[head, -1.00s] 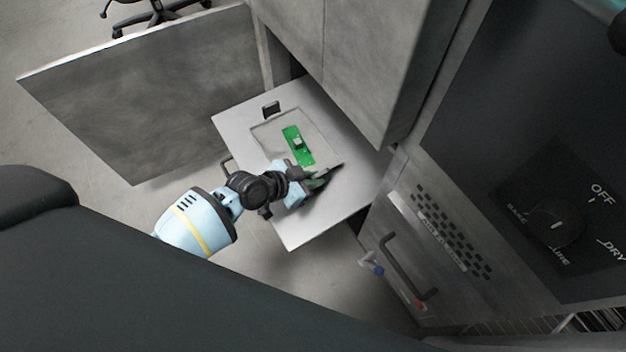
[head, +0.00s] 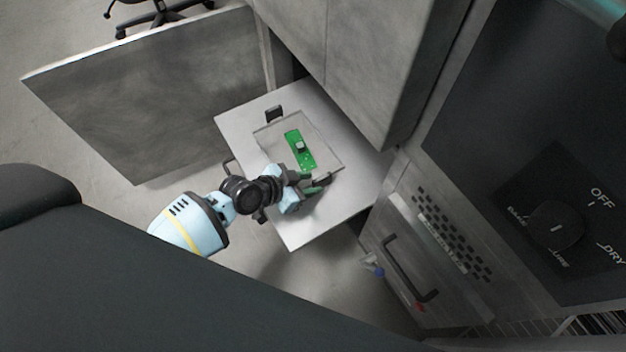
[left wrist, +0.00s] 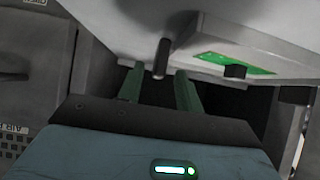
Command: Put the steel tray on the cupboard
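The steel tray (head: 328,150) is a shallow grey square with dark handles at opposite sides, lying flat on a pale shelf-like surface (head: 290,232), apparently the cupboard. A green circuit board (head: 301,150) lies in it. My left gripper (head: 318,188) is at the tray's near side, beside the near handle. In the left wrist view the left gripper (left wrist: 160,88) has its two green fingers apart, with a dark handle (left wrist: 162,58) just beyond and between them. I cannot tell whether they touch it. The right gripper is not in view.
A large grey panel (head: 150,95) stands open at the left. Tall grey cabinet fronts (head: 375,60) rise close behind the surface. An oven-like unit with a bar handle (head: 408,268) and knob (head: 555,222) stands at the right. Floor is free at the lower middle.

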